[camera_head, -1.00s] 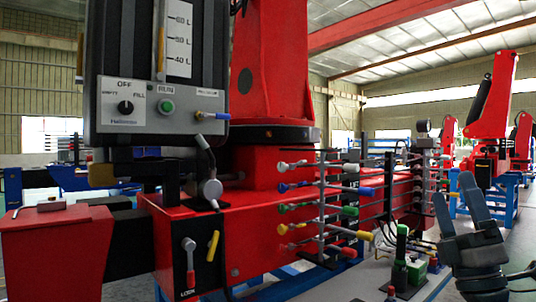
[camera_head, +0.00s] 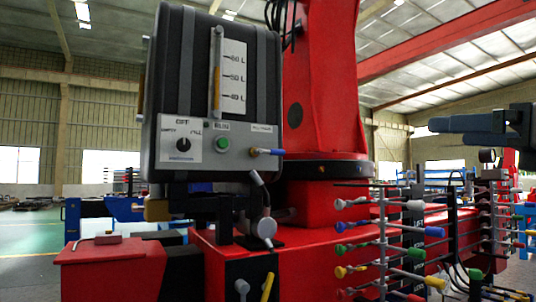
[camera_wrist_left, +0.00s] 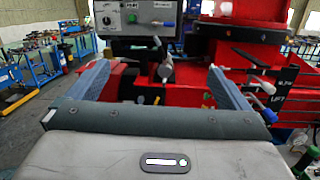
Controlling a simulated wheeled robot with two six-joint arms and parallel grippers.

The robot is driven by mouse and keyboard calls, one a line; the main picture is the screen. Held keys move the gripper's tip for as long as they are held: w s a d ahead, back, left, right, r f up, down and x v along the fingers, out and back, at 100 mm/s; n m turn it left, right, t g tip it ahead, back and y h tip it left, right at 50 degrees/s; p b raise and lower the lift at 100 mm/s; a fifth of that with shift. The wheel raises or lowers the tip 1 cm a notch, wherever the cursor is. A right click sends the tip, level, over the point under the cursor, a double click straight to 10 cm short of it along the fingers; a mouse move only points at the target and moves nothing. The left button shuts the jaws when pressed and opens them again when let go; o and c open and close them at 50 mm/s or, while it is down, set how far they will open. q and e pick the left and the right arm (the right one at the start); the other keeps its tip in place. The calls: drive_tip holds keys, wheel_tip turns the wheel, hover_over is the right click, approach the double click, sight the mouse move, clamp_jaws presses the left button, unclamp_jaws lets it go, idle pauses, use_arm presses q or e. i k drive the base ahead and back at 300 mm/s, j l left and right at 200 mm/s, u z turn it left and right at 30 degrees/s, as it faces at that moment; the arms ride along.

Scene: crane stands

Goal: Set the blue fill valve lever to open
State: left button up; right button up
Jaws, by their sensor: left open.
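The blue fill valve lever (camera_head: 268,151) sticks out to the right, roughly level, from the lower right of the grey panel (camera_head: 215,148) on the black tank (camera_head: 173,75). It also shows in the left wrist view (camera_wrist_left: 168,23), above the gap between my fingers.
A selector knob (camera_head: 183,144) and green button (camera_head: 223,143) sit left of the lever. A grey-knobbed lever (camera_head: 266,226) stands below the panel. A rack of coloured levers (camera_head: 385,240) is at lower right. The red crane column (camera_head: 320,80) rises behind the tank.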

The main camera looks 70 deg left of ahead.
sight(273, 152)
drive_tip(key=k+j, duration=0.1)
drive_tip(key=j, duration=1.9)
drive_tip(key=k, duration=0.05)
